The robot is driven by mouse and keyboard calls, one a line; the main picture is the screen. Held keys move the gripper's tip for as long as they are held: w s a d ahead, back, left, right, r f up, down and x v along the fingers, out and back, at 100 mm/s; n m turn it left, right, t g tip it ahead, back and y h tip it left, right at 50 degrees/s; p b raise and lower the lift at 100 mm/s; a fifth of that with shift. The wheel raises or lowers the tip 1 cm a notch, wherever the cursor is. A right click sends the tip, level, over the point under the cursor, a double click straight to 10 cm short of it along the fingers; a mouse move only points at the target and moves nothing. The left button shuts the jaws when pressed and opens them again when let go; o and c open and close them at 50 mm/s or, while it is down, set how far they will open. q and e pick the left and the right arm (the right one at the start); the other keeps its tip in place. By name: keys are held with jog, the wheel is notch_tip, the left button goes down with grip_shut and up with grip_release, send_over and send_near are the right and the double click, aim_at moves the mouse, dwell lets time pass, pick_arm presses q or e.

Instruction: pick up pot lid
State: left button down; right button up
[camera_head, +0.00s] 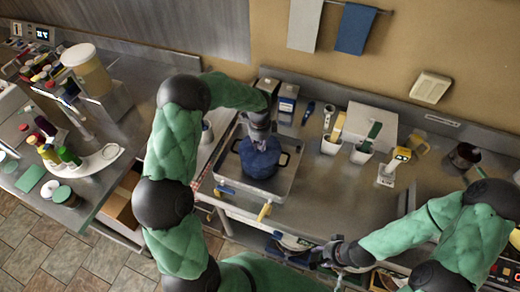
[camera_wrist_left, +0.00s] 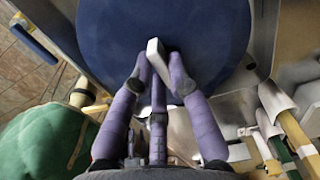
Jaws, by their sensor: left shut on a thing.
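A dark blue pot with its lid (camera_head: 262,160) stands in a metal tray, in the middle of the head view. In the left wrist view the round blue lid (camera_wrist_left: 215,45) fills the top, with a pale handle (camera_wrist_left: 155,52) standing up from it. My left gripper (camera_head: 260,128) is above the lid; in the wrist view its purple fingers (camera_wrist_left: 158,70) are shut on the handle. I cannot tell whether the lid rests on the pot or is slightly raised. My right gripper (camera_head: 326,256) is low at the counter's front edge, apart from the pot; its finger opening is unclear.
The metal tray (camera_head: 222,186) surrounds the pot. White containers with utensils (camera_head: 361,154), a white box (camera_head: 369,127) and small blue-and-white cartons (camera_head: 287,100) stand behind and right. Bare counter (camera_head: 325,200) lies right of the tray. A cluttered side counter is at left.

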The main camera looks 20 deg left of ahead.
pick_arm(q)
jog(key=shift+r, duration=0.1)
jog(key=shift+r, duration=0.5)
notch_tip(320, 180, up, 2)
jog(key=shift+s+r, duration=0.1)
jog(key=shift+r, duration=0.05)
jog(key=s+d+r+b, duration=0.1)
jog(key=s+d+r, duration=0.3)
jog(key=s+r, duration=0.5)
jog(key=s, duration=0.4)
jog(key=shift+s+r, duration=0.15)
jog(key=shift+r, duration=0.1)
jog(key=shift+d, duration=0.1)
